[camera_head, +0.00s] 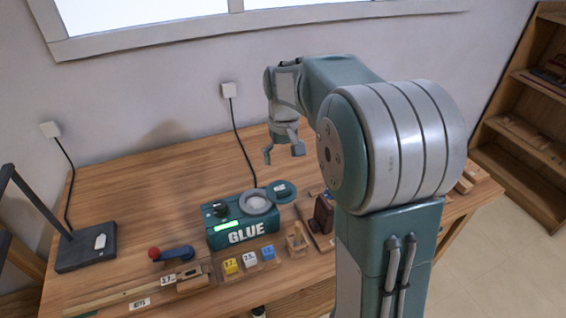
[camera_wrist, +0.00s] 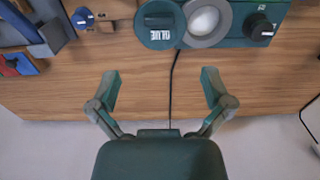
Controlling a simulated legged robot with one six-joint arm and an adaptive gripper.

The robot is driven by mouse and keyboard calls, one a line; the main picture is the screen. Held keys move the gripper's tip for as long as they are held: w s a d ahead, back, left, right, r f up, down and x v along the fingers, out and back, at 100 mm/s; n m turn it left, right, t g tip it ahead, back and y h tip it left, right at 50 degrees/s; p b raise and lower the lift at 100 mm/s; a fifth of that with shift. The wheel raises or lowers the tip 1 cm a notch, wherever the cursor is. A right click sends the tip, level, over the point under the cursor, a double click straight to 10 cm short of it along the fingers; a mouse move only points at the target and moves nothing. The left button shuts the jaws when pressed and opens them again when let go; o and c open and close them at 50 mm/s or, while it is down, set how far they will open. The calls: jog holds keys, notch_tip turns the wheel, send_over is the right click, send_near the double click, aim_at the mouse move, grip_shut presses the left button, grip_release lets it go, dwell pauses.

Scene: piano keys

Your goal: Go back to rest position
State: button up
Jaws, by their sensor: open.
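My gripper (camera_head: 284,153) hangs pointing down above the back part of the wooden table (camera_head: 160,190), behind the glue machine. It is open and nothing is between its fingers. In the wrist view my gripper (camera_wrist: 160,92) shows two spread fingers over bare table and a black cable. My arm reaches across the right half of the head view and hides part of the table there.
The green glue machine (camera_head: 240,232) has a round pot and a lid labelled GLUE (camera_wrist: 158,24). Small yellow, white and blue blocks (camera_head: 250,260) sit before it. A dark lamp base (camera_head: 87,249) stands left. A wooden shelf (camera_head: 520,125) stands right. The back left table is clear.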

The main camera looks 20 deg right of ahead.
dwell(0.3)
jog(key=s+a+r+t, duration=0.2)
jog(key=s, duration=0.6)
jog(key=s+a+r+t, duration=0.1)
jog(key=s+a+r, duration=0.1)
jog(key=s, duration=0.5)
jog(key=s+a+r+t, duration=0.2)
jog(key=s+a, duration=0.1)
jog(key=s, duration=0.5)
jog(key=shift+s+t, duration=0.3)
